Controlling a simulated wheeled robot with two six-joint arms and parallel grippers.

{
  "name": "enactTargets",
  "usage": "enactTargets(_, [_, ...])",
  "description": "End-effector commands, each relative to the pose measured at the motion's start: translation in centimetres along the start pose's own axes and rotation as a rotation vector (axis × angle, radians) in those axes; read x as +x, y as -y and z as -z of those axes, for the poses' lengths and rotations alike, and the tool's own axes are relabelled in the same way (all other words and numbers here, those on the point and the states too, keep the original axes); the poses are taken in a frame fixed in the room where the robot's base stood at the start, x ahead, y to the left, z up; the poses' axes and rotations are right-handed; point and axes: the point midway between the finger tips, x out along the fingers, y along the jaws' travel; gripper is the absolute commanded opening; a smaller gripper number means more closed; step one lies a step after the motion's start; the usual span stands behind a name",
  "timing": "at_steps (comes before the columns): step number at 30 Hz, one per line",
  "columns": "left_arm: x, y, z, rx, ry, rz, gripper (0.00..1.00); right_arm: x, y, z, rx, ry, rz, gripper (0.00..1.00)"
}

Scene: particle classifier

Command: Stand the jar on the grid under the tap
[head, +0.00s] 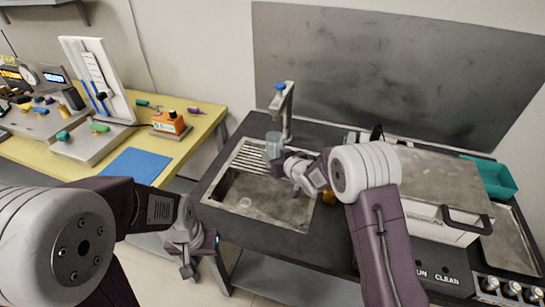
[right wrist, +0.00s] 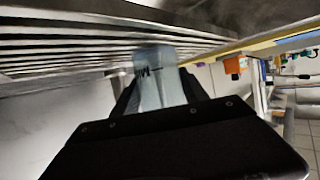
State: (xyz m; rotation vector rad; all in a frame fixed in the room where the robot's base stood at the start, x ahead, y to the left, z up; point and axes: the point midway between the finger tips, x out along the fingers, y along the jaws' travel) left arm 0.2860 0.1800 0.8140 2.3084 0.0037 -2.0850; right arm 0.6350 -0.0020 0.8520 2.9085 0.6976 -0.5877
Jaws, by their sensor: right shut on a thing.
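The jar (head: 273,146) is pale, bluish and see-through. In the head view it looks upright at the grid, close beside the tap (head: 286,105). My right gripper (head: 275,161) is shut on it from the near side. The right wrist view shows the jar (right wrist: 155,62) with dark marks on its side, between the fingers of my right gripper (right wrist: 158,95). The slats of the grid (head: 248,159) run behind it. I cannot tell whether its base touches the grid. My left gripper (head: 187,258) hangs low at the left, away from the jar; its fingers are unclear.
The sink basin (head: 245,200) lies in front of the grid. A boxy machine (head: 440,195) and a teal tray (head: 492,178) stand at the right. A yellow table (head: 185,140) with a blue mat (head: 136,165) and an orange device (head: 170,123) stands at the left.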

Motion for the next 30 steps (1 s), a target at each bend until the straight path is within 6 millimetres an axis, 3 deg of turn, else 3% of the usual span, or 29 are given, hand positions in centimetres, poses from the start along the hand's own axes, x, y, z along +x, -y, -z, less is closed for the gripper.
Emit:
enactTargets(2, [-0.2, 0.0, 0.1, 0.0, -0.001, 0.0, 0.36, -0.1, 0.0, 0.3, -0.001, -0.001, 0.0, 0.07])
enactTargets(3, [-0.2, 0.0, 0.1, 0.0, -0.001, 0.0, 0.36, -0.1, 0.0, 0.2, -0.001, 0.0, 0.0, 0.55])
enactTargets(5, [-0.2, 0.0, 0.1, 0.0, -0.001, 0.0, 0.36, -0.1, 0.0, 0.2, 0.0, 0.001, 0.0, 0.71])
enactTargets(6, [-0.2, 0.0, 0.1, 0.0, -0.001, 0.0, 0.36, -0.1, 0.0, 0.2, 0.0, 0.001, 0.0, 0.74])
enactTargets(17, [-0.3, 0.0, 0.1, 0.0, -0.001, 0.0, 0.36, -0.7, 0.0, 0.4, -0.001, -0.001, 0.0, 0.74])
enactTargets(30, [-0.9, 0.0, 0.1, 0.0, -0.001, 0.0, 0.36, -10.0, 0.0, 0.4, 0.0, 0.0, -0.001, 0.74])
